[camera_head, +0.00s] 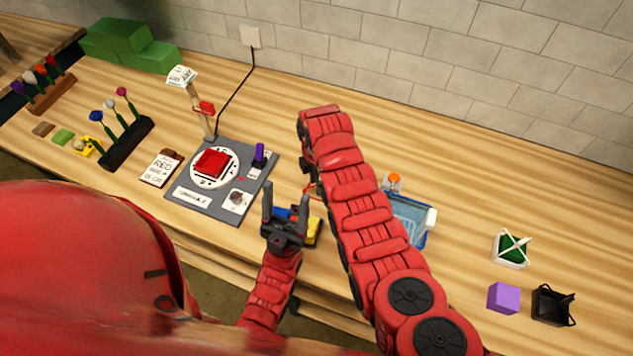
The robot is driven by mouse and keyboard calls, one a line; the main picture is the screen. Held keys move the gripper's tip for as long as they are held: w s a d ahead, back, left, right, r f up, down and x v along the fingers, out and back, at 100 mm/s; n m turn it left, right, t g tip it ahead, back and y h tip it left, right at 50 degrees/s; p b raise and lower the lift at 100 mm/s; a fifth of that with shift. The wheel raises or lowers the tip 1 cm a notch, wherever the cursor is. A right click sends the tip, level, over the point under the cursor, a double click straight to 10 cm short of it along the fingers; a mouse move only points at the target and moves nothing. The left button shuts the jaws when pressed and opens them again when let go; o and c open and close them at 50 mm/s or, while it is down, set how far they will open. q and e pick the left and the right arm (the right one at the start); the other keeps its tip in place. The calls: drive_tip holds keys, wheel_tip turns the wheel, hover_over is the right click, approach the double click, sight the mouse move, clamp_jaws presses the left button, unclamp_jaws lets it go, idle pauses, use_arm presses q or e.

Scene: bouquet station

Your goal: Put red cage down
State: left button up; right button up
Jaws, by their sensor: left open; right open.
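A red square piece (211,161) sits on the white round disc (228,176) of a grey station board (210,211). It is the likeliest red cage, but its frame is too small to make out surely. My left gripper (285,205) is open, its two fingers pointing up, right of the board's front corner and apart from the red piece. A blue and yellow object (312,231) shows partly behind it; I cannot tell whether they touch. My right arm reaches up across the middle, and its gripper is hidden.
A white cage (512,248) with green inside, a purple block (503,298) and a black cage (553,305) stand at right. A blue basket (408,218) is partly behind my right arm. Flower racks (125,145) and green blocks (130,45) are at left. The back right counter is clear.

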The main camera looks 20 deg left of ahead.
wheel_tip(320, 180, up, 5)
drive_tip(key=b, duration=0.2)
drive_tip(key=shift+w+r+b, duration=0.1)
drive_tip(key=shift+r+b, duration=0.1)
drive_tip(key=shift+b, duration=0.15)
drive_tip(key=r+p, duration=0.5)
drive_tip(key=r, duration=0.1)
drive_tip(key=shift+s+r, duration=0.15)
drive_tip(key=shift+s, duration=0.05)
drive_tip(key=shift+w, duration=0.1)
drive_tip(key=shift+a, duration=0.1)
